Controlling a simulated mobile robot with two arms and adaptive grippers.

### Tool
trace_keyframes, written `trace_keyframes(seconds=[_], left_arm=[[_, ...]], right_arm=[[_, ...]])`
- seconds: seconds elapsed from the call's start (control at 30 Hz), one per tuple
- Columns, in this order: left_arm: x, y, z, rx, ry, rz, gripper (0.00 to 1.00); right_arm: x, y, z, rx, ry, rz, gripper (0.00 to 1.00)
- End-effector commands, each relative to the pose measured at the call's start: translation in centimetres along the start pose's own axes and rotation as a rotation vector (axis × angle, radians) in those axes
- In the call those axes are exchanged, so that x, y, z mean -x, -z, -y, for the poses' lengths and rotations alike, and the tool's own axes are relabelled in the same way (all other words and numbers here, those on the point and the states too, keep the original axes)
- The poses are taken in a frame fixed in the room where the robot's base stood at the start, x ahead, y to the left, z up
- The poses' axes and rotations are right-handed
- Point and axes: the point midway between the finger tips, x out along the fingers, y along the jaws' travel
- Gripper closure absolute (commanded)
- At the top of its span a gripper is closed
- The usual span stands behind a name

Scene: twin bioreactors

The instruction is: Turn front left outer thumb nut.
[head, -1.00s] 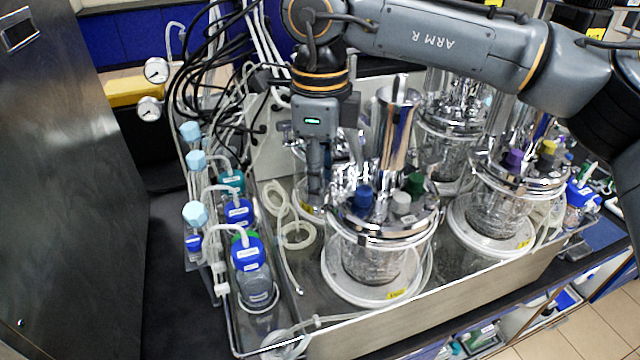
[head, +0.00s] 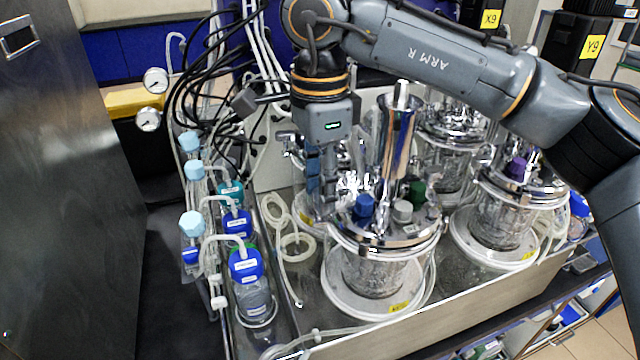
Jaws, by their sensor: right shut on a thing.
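The front left bioreactor (head: 372,272) is a glass vessel with a shiny metal head plate, a tall metal motor column (head: 397,140) and blue, white and green caps. My right gripper (head: 325,214) points down at the left edge of that head plate. Its fingers are shut at the rim, on the front left outer thumb nut. The nut itself is hidden by the fingertips, so its turn angle cannot be told. My left gripper is not in view.
Bottles with blue caps (head: 246,266) stand in a row to the left, with tubing looped beside them. A second front bioreactor (head: 500,215) stands to the right, with others behind. Black cables and two gauges (head: 155,80) are at the back left.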

Motion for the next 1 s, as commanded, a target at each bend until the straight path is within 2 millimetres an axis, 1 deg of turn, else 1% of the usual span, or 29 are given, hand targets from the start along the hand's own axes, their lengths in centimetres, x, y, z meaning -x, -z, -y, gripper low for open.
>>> trace_keyframes(seconds=[0.4, 0.43, 0.47, 0.5, 0.53, 0.87, 0.97, 1.0], left_arm=[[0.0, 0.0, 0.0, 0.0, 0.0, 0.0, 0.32], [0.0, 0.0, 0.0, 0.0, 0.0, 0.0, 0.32], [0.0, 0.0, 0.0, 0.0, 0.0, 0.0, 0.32], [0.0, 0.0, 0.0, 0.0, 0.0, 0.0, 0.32], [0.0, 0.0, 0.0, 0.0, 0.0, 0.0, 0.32], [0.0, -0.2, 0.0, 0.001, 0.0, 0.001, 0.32], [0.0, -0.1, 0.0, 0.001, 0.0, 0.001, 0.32], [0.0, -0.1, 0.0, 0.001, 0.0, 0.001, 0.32]], right_arm=[[-0.1, 0.0, 0.0, 0.009, -0.002, -0.001, 0.97], [-0.1, 0.0, 0.0, 0.009, -0.002, -0.001, 0.61], [-0.1, 0.0, 0.0, 0.009, -0.002, -0.001, 0.55], [-0.1, 0.0, 0.0, 0.009, -0.002, 0.0, 0.47], [-0.1, 0.0, 0.0, 0.008, -0.002, 0.0, 0.42], [0.2, 0.0, 0.0, 0.007, 0.0, 0.0, 0.42], [1.1, 0.0, 0.1, 0.006, 0.002, 0.0, 0.42], [1.7, 0.0, 0.1, 0.006, 0.003, 0.0, 0.42]])
